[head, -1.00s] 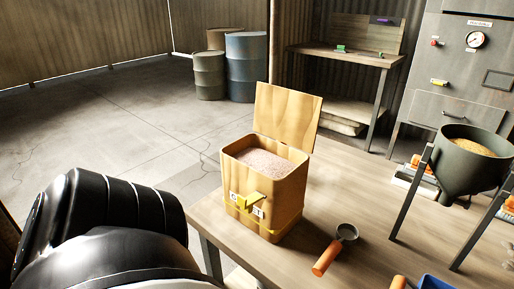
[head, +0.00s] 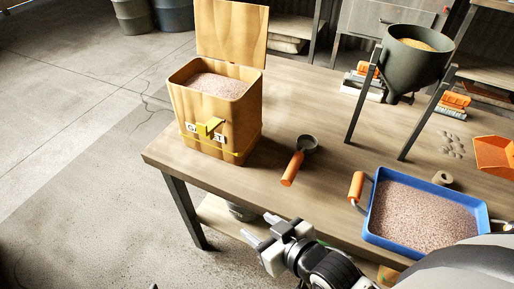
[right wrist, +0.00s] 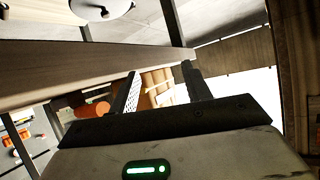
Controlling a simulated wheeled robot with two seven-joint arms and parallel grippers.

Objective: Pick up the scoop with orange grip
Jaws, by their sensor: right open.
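The scoop with the orange grip (head: 292,168) lies on the workbench (head: 330,203) near its front edge, its grey metal cup (head: 307,143) towards the back. My right gripper (head: 258,227) is open and empty, in front of the bench edge and below left of the scoop, clearly apart from it. In the right wrist view the two dark fingers (right wrist: 163,85) stand apart with nothing held between them. An orange cylinder end, seemingly the scoop's grip (right wrist: 92,110), shows left of the fingers. My left gripper is out of view.
A wooden box of granules (head: 215,120) with a raised lid stands left of the scoop. To the right are a blue tray of granules (head: 481,212), an orange-handled tool (head: 356,186) and a grey hopper (head: 412,72) on legs. Bench space around the scoop is clear.

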